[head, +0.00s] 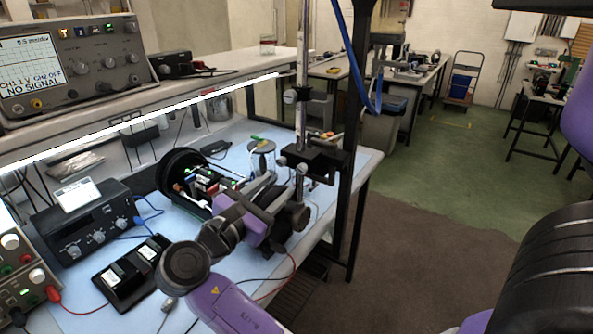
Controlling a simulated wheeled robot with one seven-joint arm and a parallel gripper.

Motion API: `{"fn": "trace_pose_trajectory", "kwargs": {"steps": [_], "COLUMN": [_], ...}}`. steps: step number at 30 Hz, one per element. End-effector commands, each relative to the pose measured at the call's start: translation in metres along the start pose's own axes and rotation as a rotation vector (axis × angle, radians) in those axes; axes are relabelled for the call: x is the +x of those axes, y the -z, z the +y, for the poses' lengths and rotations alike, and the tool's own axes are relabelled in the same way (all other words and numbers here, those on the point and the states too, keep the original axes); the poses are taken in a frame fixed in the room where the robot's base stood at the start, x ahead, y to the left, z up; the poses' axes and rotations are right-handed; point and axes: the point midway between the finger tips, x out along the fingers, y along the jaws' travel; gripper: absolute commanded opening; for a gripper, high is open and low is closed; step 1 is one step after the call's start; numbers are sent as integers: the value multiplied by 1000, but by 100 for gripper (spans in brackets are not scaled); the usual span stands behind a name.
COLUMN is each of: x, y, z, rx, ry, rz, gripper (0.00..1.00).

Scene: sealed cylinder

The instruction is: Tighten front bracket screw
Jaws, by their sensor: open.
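A black open cylinder (177,166) lies on its side on the light blue bench mat. An electronics assembly (207,184) with red, green and white parts shows at its open end. I cannot make out the front bracket or its screw at this size. My purple and grey arm reaches in from the bottom of the head view. My gripper (262,186) is open at the right of the electronics, close to it. I cannot tell whether it touches anything. My arm and wrist hide part of the bench and the near side of the assembly.
A black stand (311,158) with a vertical post rises right behind my gripper. A dark power unit (85,222) and black meters (131,272) occupy the bench's left. Bare mat (363,160) shows at the right.

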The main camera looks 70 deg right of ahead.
Motion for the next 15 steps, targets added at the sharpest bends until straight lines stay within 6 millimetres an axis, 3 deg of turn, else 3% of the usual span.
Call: {"fn": "trace_pose_trajectory", "kwargs": {"steps": [5, 15], "x": [9, 59], "y": [-6, -6], "z": [-8, -10], "rx": [-46, -45], "ry": [46, 46], "rz": [-15, -13], "gripper": [44, 44]}}
